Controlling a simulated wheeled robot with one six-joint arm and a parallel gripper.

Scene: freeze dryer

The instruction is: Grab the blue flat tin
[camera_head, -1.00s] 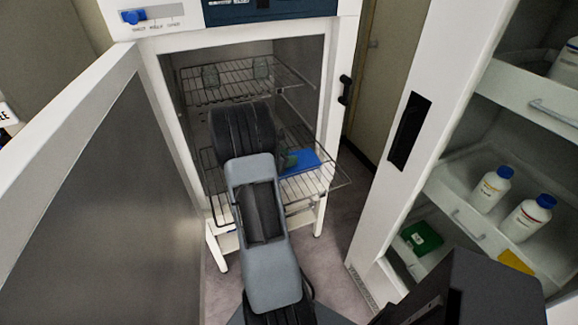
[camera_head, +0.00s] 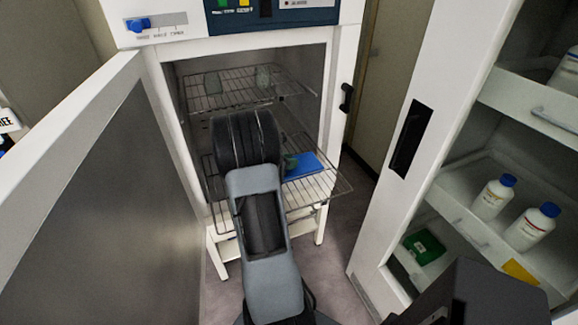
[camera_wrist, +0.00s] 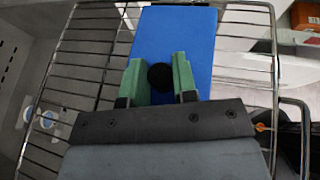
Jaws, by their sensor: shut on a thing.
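The blue flat tin (camera_head: 305,166) lies on the lower wire shelf (camera_head: 322,191) of the open freeze dryer, towards its right side. In the wrist view the tin (camera_wrist: 178,35) is a flat blue rectangle with a round black knob (camera_wrist: 160,76) on top. My gripper (camera_wrist: 160,80) has its green fingers on either side of the knob, shut on it. In the head view my gripper (camera_head: 290,162) is mostly hidden behind my arm, with a bit of green showing at the tin's left edge.
The dryer's open door (camera_head: 110,200) stands on the left. On the right, a white cabinet has open drawers with white bottles (camera_head: 494,197) and a green box (camera_head: 425,246).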

